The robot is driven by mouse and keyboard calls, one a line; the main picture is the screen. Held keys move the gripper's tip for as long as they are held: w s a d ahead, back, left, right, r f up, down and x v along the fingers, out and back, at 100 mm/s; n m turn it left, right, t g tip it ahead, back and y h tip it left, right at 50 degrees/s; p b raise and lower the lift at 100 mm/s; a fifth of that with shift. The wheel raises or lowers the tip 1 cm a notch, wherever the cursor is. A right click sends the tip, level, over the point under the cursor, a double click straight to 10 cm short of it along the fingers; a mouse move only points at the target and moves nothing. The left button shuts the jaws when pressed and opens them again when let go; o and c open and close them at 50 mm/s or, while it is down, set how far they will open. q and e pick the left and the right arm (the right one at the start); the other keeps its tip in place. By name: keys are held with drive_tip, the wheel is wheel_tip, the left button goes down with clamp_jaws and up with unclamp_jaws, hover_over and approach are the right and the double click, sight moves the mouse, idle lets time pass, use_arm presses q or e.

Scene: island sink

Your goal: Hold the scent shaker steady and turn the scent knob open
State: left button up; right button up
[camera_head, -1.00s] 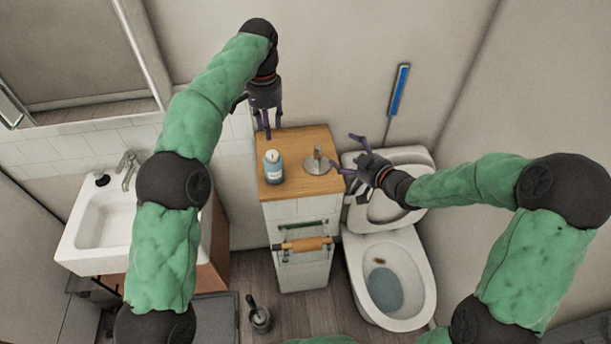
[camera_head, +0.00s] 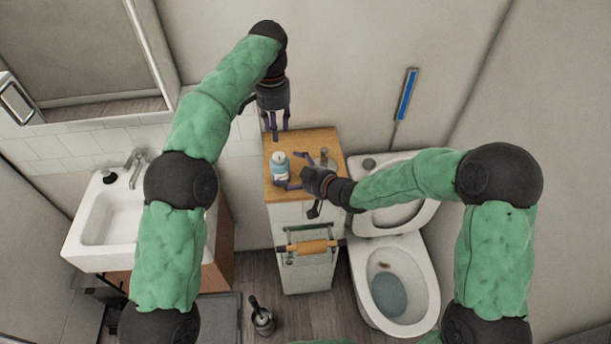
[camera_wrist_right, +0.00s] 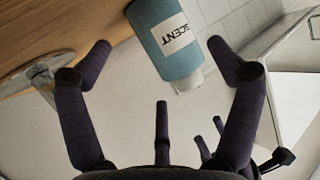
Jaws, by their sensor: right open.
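The scent shaker (camera_head: 279,168), a blue bottle with a pale cap, stands on the wooden cabinet top. In the right wrist view the shaker (camera_wrist_right: 172,38) appears cap-down with its SCENT label showing, between the spread fingertips. My right gripper (camera_head: 291,170) is open at the shaker's right side, its fingers reaching toward both sides of it; contact is not clear. The cap, or knob (camera_wrist_right: 188,80), points toward my left gripper's fingers. My left gripper (camera_head: 276,126) hangs fingers-down above and behind the shaker, its fingers apart and empty.
The small wooden top (camera_head: 308,138) also bears a metal holder (camera_head: 324,156), partly behind my right gripper and close to it. A sink (camera_head: 108,222) is at left and a toilet (camera_head: 400,290) at right. The wall is behind.

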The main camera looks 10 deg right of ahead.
sight(277, 155)
drive_tip(key=shift+x, duration=1.95)
drive_tip(key=c, duration=1.1)
use_arm(q)
drive_tip(key=shift+o, duration=0.3)
drive_tip(key=o, duration=0.4)
drive_tip(key=shift+c, duration=0.2)
use_arm(e)
drive_tip(key=shift+f, duration=0.1)
use_arm(q)
drive_tip(key=f+m, duration=0.5)
drive_tip(key=m, duration=0.1)
drive_tip(key=f+m, duration=0.4)
drive_tip(key=m, duration=0.1)
drive_tip(key=shift+a+f+m+t, duration=0.2)
drive_tip(key=shift+f+m+t, duration=0.1)
drive_tip(key=shift+f+m, duration=0.1)
use_arm(e)
drive_tip(key=shift+s+f, duration=0.1)
